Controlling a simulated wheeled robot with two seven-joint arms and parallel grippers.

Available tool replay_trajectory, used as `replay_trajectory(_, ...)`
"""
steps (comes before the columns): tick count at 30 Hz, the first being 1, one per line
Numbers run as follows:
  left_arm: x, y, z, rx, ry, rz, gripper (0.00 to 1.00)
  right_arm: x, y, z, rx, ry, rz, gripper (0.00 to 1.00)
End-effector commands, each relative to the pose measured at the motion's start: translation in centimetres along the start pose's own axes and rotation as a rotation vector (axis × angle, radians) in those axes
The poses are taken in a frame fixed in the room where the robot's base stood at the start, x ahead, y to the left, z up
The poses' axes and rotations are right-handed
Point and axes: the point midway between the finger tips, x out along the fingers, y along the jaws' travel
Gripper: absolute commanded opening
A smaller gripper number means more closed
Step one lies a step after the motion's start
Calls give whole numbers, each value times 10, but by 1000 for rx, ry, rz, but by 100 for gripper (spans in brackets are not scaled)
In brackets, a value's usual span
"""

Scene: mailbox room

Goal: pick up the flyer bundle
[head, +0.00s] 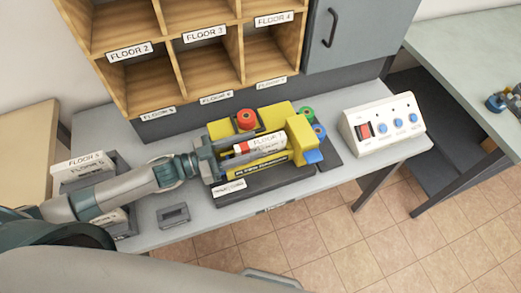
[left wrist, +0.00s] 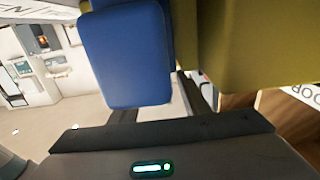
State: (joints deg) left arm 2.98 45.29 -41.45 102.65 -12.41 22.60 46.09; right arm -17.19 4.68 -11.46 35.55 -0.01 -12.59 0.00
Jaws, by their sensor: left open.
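A white flyer bundle (head: 268,143) with a red mark and a "FLOOR" label lies in the yellow machine (head: 296,143) on the grey table. My left gripper (head: 215,160) is open at the left end of the machine, beside the bundle's left end. In the head view I cannot tell whether its fingers touch the bundle. The left wrist view shows the dark gripper body (left wrist: 165,135), a blue block (left wrist: 125,55) and a yellow part (left wrist: 250,45) close in front. A pale strip between the fingers is mostly hidden by the blue block. My right gripper is not in view.
Wooden pigeonholes (head: 165,50) with floor labels stand behind. A white control box (head: 383,125) stands right, a labelled stack (head: 82,163) left and a small grey tray (head: 173,215) in front.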

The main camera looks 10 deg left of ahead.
Motion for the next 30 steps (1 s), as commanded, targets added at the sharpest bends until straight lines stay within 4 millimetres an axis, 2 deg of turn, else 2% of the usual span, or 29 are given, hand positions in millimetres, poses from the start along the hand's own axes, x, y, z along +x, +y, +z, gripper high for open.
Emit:
replay_trajectory(8,0,0,0,0,0,0,42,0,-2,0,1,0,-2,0)
replay_trajectory(13,0,0,0,0,0,0,4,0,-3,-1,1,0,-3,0)
replay_trajectory(14,0,0,0,0,0,0,0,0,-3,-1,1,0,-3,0)
replay_trajectory(24,0,0,-2,0,1,0,0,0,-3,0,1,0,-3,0)
replay_trajectory(30,0,0,-16,2,3,1,0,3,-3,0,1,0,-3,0)
